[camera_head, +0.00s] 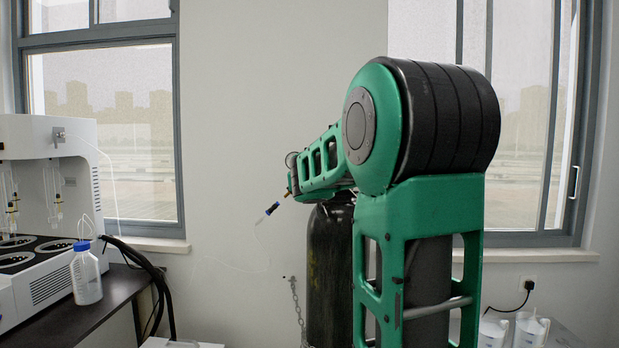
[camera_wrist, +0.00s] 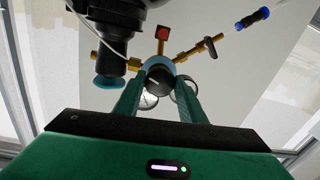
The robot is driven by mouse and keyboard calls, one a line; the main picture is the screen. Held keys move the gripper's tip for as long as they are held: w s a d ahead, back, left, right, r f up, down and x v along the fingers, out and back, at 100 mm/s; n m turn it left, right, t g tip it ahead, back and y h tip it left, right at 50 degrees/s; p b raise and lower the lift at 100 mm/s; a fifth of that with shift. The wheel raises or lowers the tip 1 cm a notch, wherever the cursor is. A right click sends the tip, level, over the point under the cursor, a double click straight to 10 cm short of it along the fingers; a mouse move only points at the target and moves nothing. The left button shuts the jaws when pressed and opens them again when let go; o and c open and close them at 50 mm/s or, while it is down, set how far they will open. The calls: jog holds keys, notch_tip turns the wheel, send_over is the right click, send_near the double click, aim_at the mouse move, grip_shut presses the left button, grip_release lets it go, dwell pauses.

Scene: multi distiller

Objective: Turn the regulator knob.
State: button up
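The regulator knob (camera_wrist: 157,78) is a dark round knob with a pale mark, in the upper middle of the wrist view. It sits on a brass regulator with a blue body, a red square part and two round gauges partly hidden behind my fingers. My gripper (camera_wrist: 160,87) is open, with its two green fingertips on either side of the knob. I cannot tell whether they touch it. In the head view my green arm hides the knob and most of the regulator. The dark gas cylinder (camera_head: 330,270) stands behind my arm.
A blue-ended tube fitting (camera_head: 271,208) sticks out left of the regulator, with a thin line hanging from it. A dark bench (camera_head: 95,305) at left holds a white distiller (camera_head: 45,215) and a blue-capped bottle (camera_head: 86,273). A chain (camera_head: 298,310) hangs by the cylinder.

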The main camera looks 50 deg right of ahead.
jog(key=shift+w+a+f+m, duration=0.1)
jog(key=shift+w+a+m, duration=0.05)
jog(key=shift+m, duration=0.85)
jog(key=o, duration=1)
jog(key=shift+o, duration=0.4)
jog(key=v, duration=1)
jog(key=shift+s+a, duration=0.25)
